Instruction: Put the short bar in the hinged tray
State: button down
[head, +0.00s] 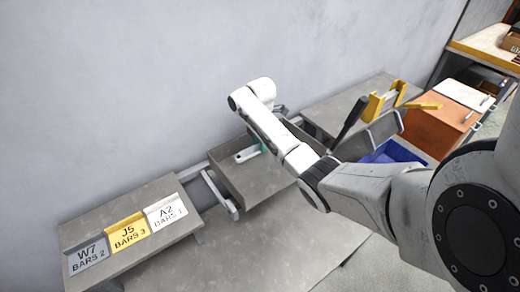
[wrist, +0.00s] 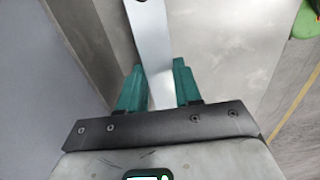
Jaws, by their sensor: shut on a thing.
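My gripper (wrist: 157,84) has green fingers and is shut on a flat, pale metal bar (wrist: 149,42). The bar sticks out beyond the fingertips and has a hole near its far end. In the head view the bar (head: 247,154) shows as a short pale strip over a grey block-like surface, beside a bit of green finger; my arm hides most of the gripper. A blue tray (head: 397,152) with a raised grey panel (head: 370,138) beside it stands to the right, partly behind my arm. It looks like the hinged tray.
Left, a grey bench (head: 140,198) carries plates labelled W7 BARS 2, J5 BARS 3 and A2 BARS 1. A bare grey table (head: 270,245) lies in front. Yellow parts (head: 378,103) and an orange-brown box (head: 437,122) stand at right. A wall runs behind.

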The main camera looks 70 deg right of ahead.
jog(key=shift+w+f, duration=0.1)
jog(key=shift+f, duration=1.55)
jog(key=c, duration=0.8)
grip_release()
notch_tip(320, 180, up, 12)
jog(key=shift+a+r, duration=0.1)
